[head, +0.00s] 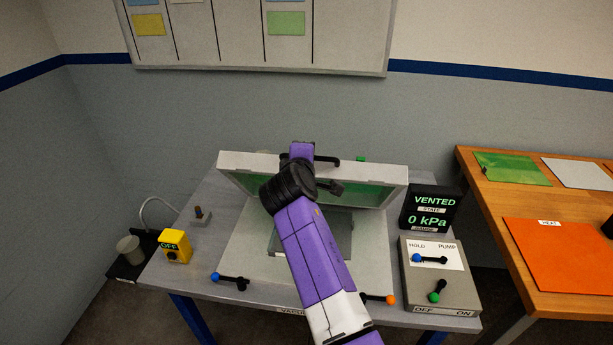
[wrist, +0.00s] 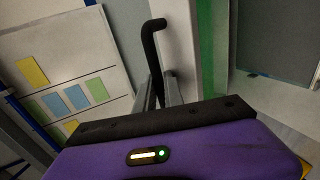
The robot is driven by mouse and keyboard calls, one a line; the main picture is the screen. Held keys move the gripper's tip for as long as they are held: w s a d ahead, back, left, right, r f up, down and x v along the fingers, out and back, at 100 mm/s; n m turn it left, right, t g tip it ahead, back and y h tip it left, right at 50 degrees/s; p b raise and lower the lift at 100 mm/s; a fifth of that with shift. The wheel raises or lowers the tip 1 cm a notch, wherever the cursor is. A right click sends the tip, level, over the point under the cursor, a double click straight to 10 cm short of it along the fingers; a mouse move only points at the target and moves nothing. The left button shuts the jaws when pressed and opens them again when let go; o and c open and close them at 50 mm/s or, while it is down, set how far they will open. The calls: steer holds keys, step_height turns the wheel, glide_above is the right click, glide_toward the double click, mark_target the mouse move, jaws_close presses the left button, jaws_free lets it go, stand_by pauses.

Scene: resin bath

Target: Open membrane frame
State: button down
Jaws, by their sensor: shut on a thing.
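The membrane frame (head: 395,178) is a pale frame with a green membrane (head: 370,193), raised and tilted up at the back of the table in the head view. Its black handle (head: 327,159) is on the top edge, partly hidden by my arm. In the wrist view the handle (wrist: 152,45) stands beside the pale frame bar (wrist: 178,35) and green membrane (wrist: 214,50). My gripper (wrist: 158,92) is shut on the handle. The fingertips are hard to make out in the head view. Under the frame, the grey bed (head: 375,250) lies open, with a dark flat piece (head: 343,232) partly covered by my arm.
A blue-knobbed lever (head: 230,280) and an orange-knobbed lever (head: 378,298) are at the front. A yellow box (head: 174,246) reads OFF at left. The display (head: 431,211) reads VENTED, 0 kPa, above the switch panel (head: 440,280). A wooden table (head: 500,215) stands at right.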

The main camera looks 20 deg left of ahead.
steer(key=shift+w+a+r+g, duration=0.15)
steer(key=shift+w+r, duration=0.15)
steer(key=shift+w, duration=0.25)
steer(key=shift+w+a+r+g, duration=0.2)
steer(key=shift+w+r, duration=0.1)
steer(key=shift+w, duration=0.25)
steer(key=shift+w+a+r+g, duration=0.15)
steer(key=shift+w+r, duration=0.15)
steer(key=shift+w, duration=0.25)
steer(key=c, duration=1.5)
jaws_free()
steer(key=shift+o, duration=0.2)
steer(key=shift+s+f, duration=0.1)
steer(key=shift+f, duration=0.1)
steer(key=shift+s+d, duration=0.1)
steer(key=shift+s, duration=0.05)
steer(key=r+v, duration=0.1)
steer(key=v, duration=0.6)
steer(key=shift+b, duration=0.4)
